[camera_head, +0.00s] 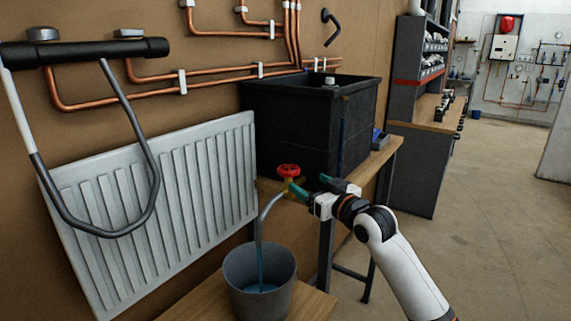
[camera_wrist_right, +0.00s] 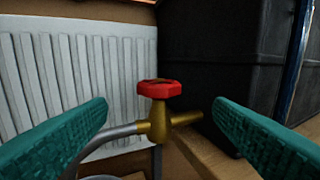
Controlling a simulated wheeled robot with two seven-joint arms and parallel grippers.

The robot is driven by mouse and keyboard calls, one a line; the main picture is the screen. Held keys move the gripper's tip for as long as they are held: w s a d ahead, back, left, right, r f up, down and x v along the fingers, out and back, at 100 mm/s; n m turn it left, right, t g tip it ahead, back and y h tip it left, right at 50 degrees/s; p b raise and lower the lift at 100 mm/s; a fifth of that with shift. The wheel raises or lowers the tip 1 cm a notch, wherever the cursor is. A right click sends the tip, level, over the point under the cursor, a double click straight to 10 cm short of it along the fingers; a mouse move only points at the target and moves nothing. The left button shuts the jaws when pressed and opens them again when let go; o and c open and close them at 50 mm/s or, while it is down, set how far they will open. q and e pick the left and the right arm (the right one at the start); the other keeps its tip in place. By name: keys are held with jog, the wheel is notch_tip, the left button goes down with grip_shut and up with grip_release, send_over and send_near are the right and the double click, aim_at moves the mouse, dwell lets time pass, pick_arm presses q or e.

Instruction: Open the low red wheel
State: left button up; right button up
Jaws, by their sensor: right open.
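The low red wheel (camera_head: 289,170) sits on top of a brass valve at the front of the black tank. A grey spout curves down from the valve toward the bucket. My right gripper (camera_head: 310,190) is just right of the valve, with its green fingers apart. In the right wrist view the red wheel (camera_wrist_right: 159,89) and the brass valve body (camera_wrist_right: 159,122) show between the open fingers, with visible gaps on both sides. I see no finger touching the wheel. My left gripper is not clearly in view.
A grey bucket (camera_head: 260,282) holding blue water stands on a low wooden stand under the spout. A white radiator (camera_head: 160,200) is at left and the black tank (camera_head: 290,125) behind the valve. Copper pipes run along the wall. The floor at right is open.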

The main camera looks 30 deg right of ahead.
aim_at(283, 170)
jog(key=w+p, duration=0.2)
jog(key=w, duration=1)
jog(key=shift+a+f+p, duration=0.1)
jog(key=shift+p, duration=0.25)
jog(key=c, duration=1)
jog(key=n+y+b, duration=0.1)
jog(key=y+b, duration=0.1)
jog(key=b, duration=0.2)
jog(key=n+y+b, duration=0.1)
jog(key=y+b, duration=0.1)
jog(key=b, duration=0.3)
jog(key=n+g+y+b, duration=0.1)
jog(key=y+b, duration=0.1)
jog(key=b, duration=0.2)
jog(key=shift+s+a+f+n, duration=0.1)
jog(key=shift+a+f+n, duration=0.15)
jog(key=shift+n, duration=0.15)
jog(key=shift+r+n+y+b, duration=0.25)
jog(key=shift+n+y+b, duration=0.05)
jog(key=shift+y+b, duration=0.2)
jog(key=shift+a+g, duration=0.1)
jog(key=shift+g, duration=0.2)
jog(key=o, duration=1)
